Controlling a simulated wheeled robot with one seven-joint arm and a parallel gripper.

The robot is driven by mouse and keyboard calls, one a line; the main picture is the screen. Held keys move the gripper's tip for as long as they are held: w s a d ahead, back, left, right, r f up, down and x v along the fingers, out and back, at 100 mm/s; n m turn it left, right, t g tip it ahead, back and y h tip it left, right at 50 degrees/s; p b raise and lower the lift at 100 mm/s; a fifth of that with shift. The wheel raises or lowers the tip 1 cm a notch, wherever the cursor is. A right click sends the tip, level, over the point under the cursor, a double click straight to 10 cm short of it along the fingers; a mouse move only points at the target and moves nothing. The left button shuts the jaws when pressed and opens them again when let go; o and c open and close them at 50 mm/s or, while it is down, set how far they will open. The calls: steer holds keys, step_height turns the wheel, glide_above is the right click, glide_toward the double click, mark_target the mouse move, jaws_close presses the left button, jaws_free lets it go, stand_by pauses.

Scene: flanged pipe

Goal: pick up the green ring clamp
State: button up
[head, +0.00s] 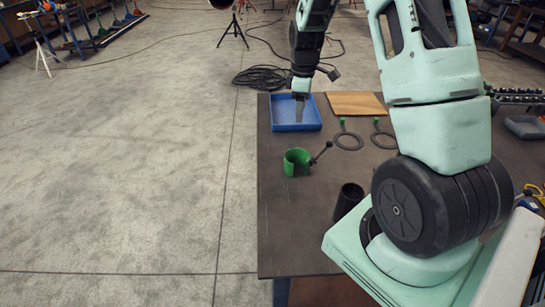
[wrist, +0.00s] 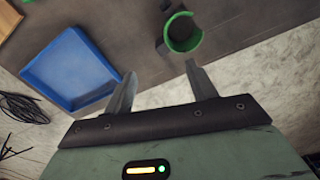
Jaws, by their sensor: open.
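The green ring clamp (head: 291,165) stands on the dark table near its left edge, with a dark ball-ended lever beside it on the right. In the wrist view the green ring (wrist: 183,43) shows near the top, beyond the right fingertip, with dark material inside or beside it. My gripper (head: 300,117) is over the blue tray in the head view. In the wrist view my gripper (wrist: 161,68) has its two fingers apart with nothing between them. The clamp is apart from the fingers.
The blue tray (head: 310,125) lies at the table's far left corner, with a wooden board (head: 356,104) beside it. Two dark rings with green tabs (head: 347,141) (head: 385,139) lie right of the clamp. A black cylinder (head: 347,198) stands nearer. The table (head: 290,225) is bare in front of the clamp.

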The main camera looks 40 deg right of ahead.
mark_target(296, 150)
step_height(296, 150, down, 11)
steer(key=p, duration=0.3)
steer(key=shift+s+a+f, duration=0.1)
steer(key=shift+f, duration=0.1)
steer(key=shift+a+f+p, duration=0.15)
steer(key=shift+f+p, duration=1.15)
steer(key=shift+f, duration=1.3)
steer(key=shift+w, duration=0.2)
jaws_close()
